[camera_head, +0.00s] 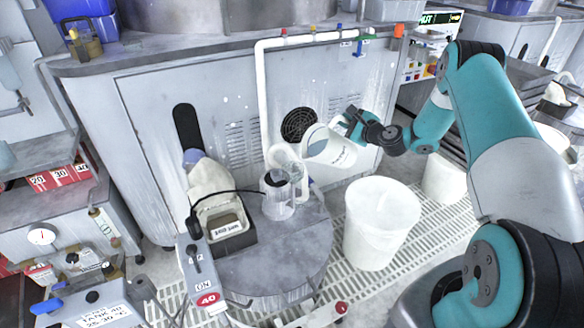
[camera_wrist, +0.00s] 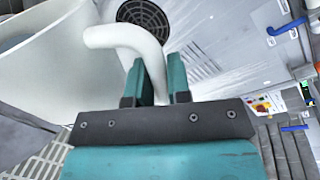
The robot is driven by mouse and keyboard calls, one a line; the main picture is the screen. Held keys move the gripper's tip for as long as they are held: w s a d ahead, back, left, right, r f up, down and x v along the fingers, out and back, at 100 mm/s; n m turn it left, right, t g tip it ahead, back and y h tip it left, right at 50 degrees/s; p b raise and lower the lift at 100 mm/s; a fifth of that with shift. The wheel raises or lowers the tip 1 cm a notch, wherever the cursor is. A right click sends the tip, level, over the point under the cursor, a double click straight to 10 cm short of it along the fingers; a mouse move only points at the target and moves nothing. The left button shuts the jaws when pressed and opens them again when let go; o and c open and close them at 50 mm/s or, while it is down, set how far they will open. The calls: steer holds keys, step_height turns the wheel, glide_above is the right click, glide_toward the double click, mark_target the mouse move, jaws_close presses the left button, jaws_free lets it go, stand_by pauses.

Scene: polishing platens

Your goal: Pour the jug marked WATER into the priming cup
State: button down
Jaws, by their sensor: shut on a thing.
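My gripper (camera_head: 352,124) is shut on the curved white handle (camera_wrist: 128,36) of a white jug (camera_head: 328,150). The jug is held in the air, tilted to the left, above the right side of a grey round stand (camera_head: 290,250). Its dark print is too small to read. In the wrist view the jug's body (camera_wrist: 70,65) is at the left, with a bluish inside. A clear cup (camera_head: 279,204) with a dark part inside stands on the stand, below and left of the jug. A clear shape (camera_head: 284,160) lies between them; I cannot tell whether it is water or another vessel.
A white bucket (camera_head: 381,222) stands on the slatted floor right of the stand. A pale tray holding a labelled block (camera_head: 226,225) sits left of the cup. A white pipe (camera_head: 262,95) runs down the grey cabinet behind. A control box with a red label (camera_head: 208,299) is in front.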

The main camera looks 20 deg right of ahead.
steer(key=shift+a+r+n+h+p, duration=0.15)
steer(key=shift+a+r+n+p, duration=0.35)
steer(key=shift+r, duration=0.25)
steer(key=shift+a+r+n+h+p, duration=0.15)
steer(key=shift+a+r+n+p, duration=0.35)
steer(key=shift+r, duration=0.2)
stand_by(4.9)
